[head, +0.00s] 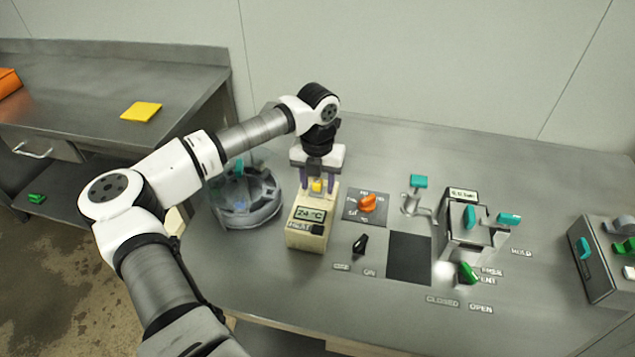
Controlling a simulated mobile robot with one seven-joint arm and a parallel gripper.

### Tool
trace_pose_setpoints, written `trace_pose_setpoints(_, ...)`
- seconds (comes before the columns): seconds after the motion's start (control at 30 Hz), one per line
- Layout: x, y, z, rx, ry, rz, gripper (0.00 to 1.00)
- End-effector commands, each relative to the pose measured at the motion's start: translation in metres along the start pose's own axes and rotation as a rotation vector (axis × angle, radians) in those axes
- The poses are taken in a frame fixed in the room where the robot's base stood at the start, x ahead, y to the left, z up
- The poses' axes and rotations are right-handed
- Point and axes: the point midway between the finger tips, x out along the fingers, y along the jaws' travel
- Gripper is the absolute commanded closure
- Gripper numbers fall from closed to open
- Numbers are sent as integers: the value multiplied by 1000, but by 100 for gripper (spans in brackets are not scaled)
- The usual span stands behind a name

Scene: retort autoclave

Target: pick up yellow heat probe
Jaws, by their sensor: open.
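The yellow heat probe (317,187) shows as a small yellow piece at the back of a beige block-shaped unit (307,232) with a temperature display on the metal table. My gripper (317,183) points down over it. Its two purple fingers are open, one on each side of the yellow piece. I cannot tell whether either finger touches it. The lower part of the probe is hidden.
A round grey segmented container (247,212) stands close left of the unit. An orange knob (367,203), a black switch (360,244) and a machine with teal handles (470,235) are to the right. A yellow cloth-like square (141,111) lies on the left bench.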

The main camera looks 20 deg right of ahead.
Motion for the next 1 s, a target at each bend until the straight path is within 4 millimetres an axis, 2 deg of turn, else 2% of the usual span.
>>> trace_pose_setpoints(0.17,1,0,0,0,0,0,55)
trace_pose_setpoints(0.53,0,0,0,0,0,0,100)
trace_pose_setpoints(0.83,-2,0,0,0,-1,0,100)
trace_pose_setpoints(1.0,-14,1,1,-1,-2,2,100)
